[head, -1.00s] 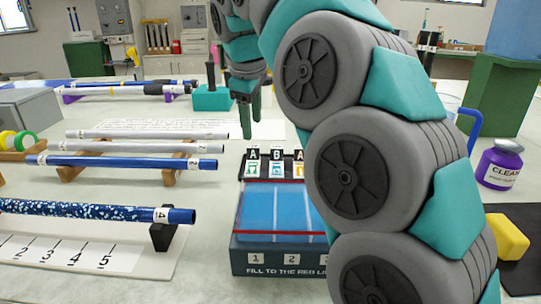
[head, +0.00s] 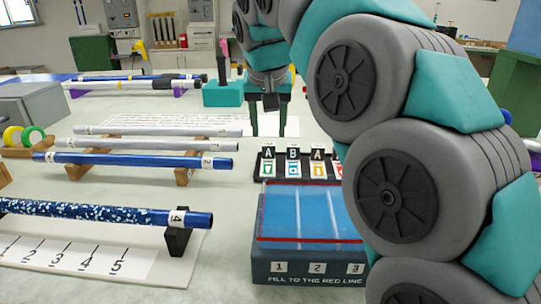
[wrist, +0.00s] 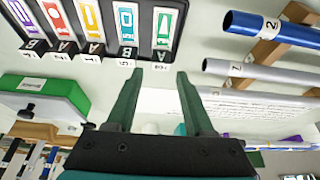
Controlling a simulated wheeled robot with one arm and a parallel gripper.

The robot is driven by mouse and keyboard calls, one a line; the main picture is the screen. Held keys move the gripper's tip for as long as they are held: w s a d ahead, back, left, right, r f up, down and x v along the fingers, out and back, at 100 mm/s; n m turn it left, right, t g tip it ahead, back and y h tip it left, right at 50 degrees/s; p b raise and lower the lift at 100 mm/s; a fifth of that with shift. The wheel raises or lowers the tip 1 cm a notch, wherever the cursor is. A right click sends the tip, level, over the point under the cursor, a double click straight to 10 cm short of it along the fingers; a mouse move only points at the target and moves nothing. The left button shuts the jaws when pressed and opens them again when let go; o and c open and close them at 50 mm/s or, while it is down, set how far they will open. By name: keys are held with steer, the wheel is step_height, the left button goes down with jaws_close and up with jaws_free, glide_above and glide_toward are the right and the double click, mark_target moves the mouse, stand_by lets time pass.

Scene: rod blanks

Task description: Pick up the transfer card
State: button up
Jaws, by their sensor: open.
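My gripper (head: 269,134) hangs behind the card rack in the head view, fingers apart and empty. In the wrist view my gripper (wrist: 160,74) points toward the rack, with bare surface between the fingertips. The black rack (head: 261,167) holds several upright cards with coloured symbols and black letter tabs. In the head view they include a green card (head: 268,169), a blue card (head: 293,169) and an orange card (head: 320,170). The wrist view also shows a red card (wrist: 59,18) and a purple card (wrist: 27,16). I cannot tell which is the transfer card. My arm hides the rack's right end.
A blue-topped box (head: 310,252) marked 1, 2, 3 stands in front of the rack. Blue rod (head: 130,159) and grey rods lie on wooden stands at left. A speckled blue rod (head: 90,212) lies nearer. A paper sheet (head: 150,122) lies behind the rods.

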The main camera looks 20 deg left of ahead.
mark_target(268, 145)
steer(key=shift+p+x, duration=0.4)
steer(key=shift+x, duration=2.55)
steer(key=shift+w+a, duration=0.1)
steer(key=shift+w, duration=0.05)
jaws_close()
